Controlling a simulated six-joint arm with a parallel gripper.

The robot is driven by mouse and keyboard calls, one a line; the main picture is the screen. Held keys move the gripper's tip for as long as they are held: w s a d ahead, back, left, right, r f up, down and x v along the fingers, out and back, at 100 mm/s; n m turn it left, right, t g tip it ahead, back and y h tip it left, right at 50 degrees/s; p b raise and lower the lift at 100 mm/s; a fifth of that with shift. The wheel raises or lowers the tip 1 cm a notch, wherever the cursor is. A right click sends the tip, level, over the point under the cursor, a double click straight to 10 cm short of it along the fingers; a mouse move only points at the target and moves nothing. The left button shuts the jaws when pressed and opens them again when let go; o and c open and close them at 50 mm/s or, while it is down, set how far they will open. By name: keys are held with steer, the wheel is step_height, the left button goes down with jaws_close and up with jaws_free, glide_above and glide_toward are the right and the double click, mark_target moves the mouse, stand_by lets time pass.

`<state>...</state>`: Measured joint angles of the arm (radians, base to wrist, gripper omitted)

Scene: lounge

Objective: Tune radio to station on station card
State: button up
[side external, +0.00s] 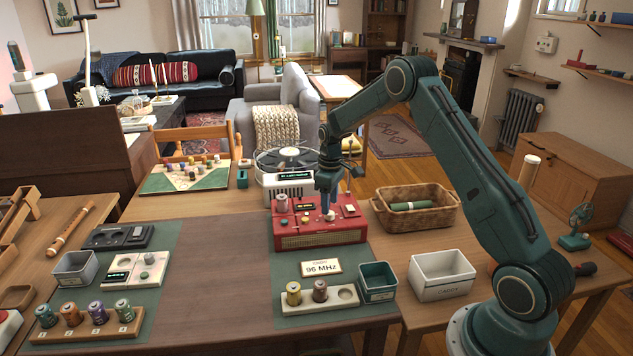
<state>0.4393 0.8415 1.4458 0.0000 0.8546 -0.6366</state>
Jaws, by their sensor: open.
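The red radio (321,238) sits on the right green mat of the table, with knobs, a small lit display and buttons on its top. The station card (321,267) stands in front of it and reads 96 MHz. My gripper (329,213) points down at the radio's top, close over a light-coloured knob (329,216). It is open; whether its fingers touch the knob cannot be told. The radio display is too small to read.
A wicker basket (415,216) is right of the radio. A record player (289,182) stands behind. The table's brown middle (215,275) is clear.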

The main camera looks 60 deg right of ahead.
mark_target(330, 216)
steer(key=shift+f, duration=1.55)
steer(key=shift+c, duration=0.2)
steer(key=c, duration=1)
